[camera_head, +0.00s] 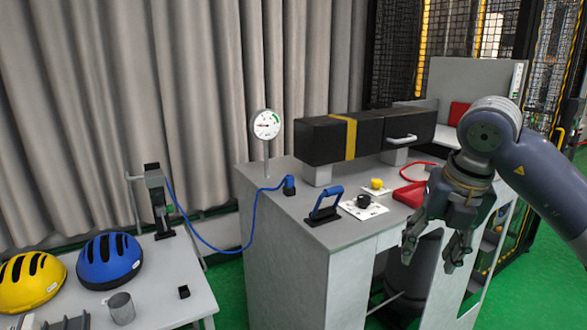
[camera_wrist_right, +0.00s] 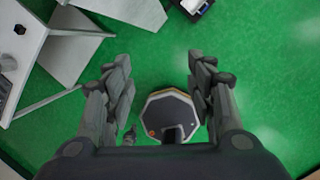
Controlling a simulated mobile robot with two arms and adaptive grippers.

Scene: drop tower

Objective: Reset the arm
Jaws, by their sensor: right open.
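My right gripper (camera_head: 432,243) hangs from my right arm at the right of the head view, fingers pointing down. It is in front of the right part of the grey cabinet. In the right wrist view the gripper (camera_wrist_right: 163,100) has its two fingers spread wide with nothing between them. Below it lie the green floor and a dark eight-sided thing, perhaps part of my own base. My left gripper is in neither view.
The grey cabinet (camera_head: 300,230) carries a black box (camera_head: 320,141), a dial gauge (camera_head: 265,125), a blue handle (camera_head: 325,207) and a black knob (camera_head: 363,201). A white table (camera_head: 165,275) at left holds a blue helmet (camera_head: 108,262), a yellow helmet (camera_head: 30,282) and a metal cup (camera_head: 121,308).

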